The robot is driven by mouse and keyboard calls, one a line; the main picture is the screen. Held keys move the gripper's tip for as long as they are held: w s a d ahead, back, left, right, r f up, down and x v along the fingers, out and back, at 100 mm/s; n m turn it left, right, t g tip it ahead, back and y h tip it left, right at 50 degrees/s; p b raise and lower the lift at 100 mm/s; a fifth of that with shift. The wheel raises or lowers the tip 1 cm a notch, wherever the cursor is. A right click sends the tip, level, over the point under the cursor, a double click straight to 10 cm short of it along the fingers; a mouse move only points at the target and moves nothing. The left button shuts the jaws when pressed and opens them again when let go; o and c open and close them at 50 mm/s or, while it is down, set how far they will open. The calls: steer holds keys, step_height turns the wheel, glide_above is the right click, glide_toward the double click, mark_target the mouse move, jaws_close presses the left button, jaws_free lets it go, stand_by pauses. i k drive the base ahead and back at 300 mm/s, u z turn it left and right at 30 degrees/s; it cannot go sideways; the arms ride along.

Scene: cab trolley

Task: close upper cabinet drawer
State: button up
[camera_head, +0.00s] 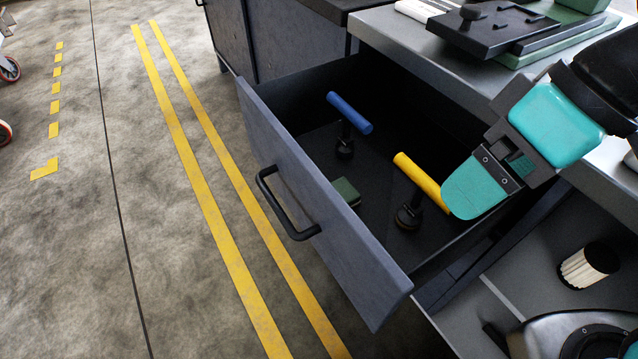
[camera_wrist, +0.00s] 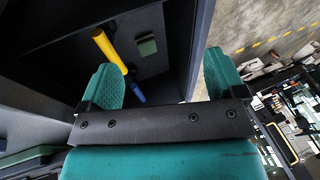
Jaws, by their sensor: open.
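The upper cabinet drawer (camera_head: 258,137) is pulled out, with a dark grey front panel and a black bar handle (camera_head: 283,205) on its outer face. Inside it stand a tool with a blue handle (camera_head: 349,113) and a tool with a yellow handle (camera_head: 422,181). A small green block (camera_head: 346,191) lies near the front panel. My gripper (camera_head: 470,189) is open and appears over the right side of the drawer, by the yellow handle. In the wrist view, its two teal fingers (camera_wrist: 163,84) are spread with nothing between them. The drawer's wall (camera_wrist: 196,45) passes behind the gap.
The cabinet top (camera_head: 400,38) above the drawer carries a black and green fixture (camera_head: 490,27). Below right is an open space with a white ribbed cylinder (camera_head: 588,266). The concrete floor with yellow lines left of the drawer front is clear.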

mark_target(292, 129)
steer(key=k, duration=1.3)
steer(key=u, duration=0.65)
steer(key=i, duration=1.05)
steer(key=z, duration=0.1)
